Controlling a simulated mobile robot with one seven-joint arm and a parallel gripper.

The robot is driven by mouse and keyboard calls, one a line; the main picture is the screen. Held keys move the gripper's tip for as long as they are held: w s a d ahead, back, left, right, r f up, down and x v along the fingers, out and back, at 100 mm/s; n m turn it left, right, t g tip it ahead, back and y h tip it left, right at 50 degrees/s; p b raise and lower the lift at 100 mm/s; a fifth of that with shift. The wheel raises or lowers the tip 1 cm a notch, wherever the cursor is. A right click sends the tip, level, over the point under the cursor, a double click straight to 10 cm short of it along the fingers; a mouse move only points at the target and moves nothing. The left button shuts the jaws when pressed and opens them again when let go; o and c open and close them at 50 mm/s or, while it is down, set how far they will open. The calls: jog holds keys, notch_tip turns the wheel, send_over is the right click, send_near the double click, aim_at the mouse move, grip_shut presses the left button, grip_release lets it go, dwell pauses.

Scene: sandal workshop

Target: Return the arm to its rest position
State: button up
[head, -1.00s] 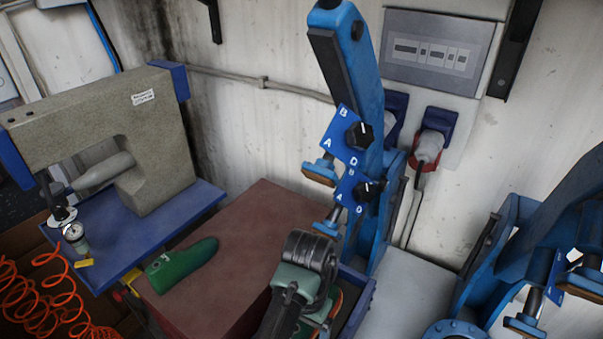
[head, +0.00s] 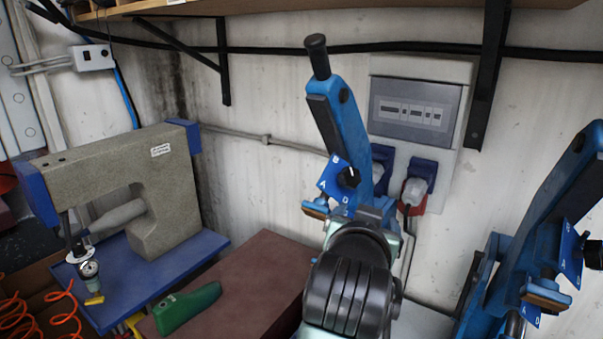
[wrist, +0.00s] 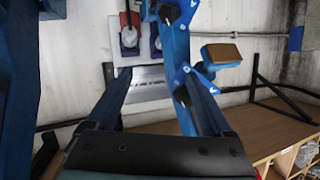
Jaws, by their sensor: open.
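My arm (head: 350,285) rises at the bottom middle of the head view, in front of the blue press; it hides its own fingers there. In the wrist view my gripper (wrist: 156,78) has its two dark fingers spread apart, with nothing held between them. The blue press column with its knobs (wrist: 183,85) stands beyond the right finger. In the head view that press (head: 345,135) stands upright behind my arm, its lower part covered. I cannot tell the exact gap between gripper and press.
A green shoe last (head: 187,307) lies on the reddish-brown block (head: 255,275). A beige machine (head: 165,190) on a blue base stands left. Another blue press (head: 545,240) stands right. A wooden shelf (head: 270,8) crosses above, with black brackets (head: 490,75). The wall holds plugs and a panel (head: 415,105).

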jog(key=s+a+r+n+t, duration=0.1)
jog(key=s+a+r+t, duration=0.2)
jog(key=r, duration=0.6)
jog(key=s+a+r+n+t, duration=0.1)
jog(key=s+r+t, duration=0.3)
jog(key=r, duration=0.5)
jog(key=s+a+r+n+t+y, duration=0.1)
jog(key=s+a+r+t+y, duration=0.1)
jog(key=s+r, duration=0.3)
jog(key=s+a+r+n+t+y, duration=0.2)
jog(key=s+a+r+t, duration=0.1)
jog(key=s, duration=0.4)
notch_tip(320, 180, up, 3)
jog(key=shift+s+a+f+t, duration=0.2)
jog(key=shift+a+t, duration=0.2)
jog(key=shift+t, duration=0.3)
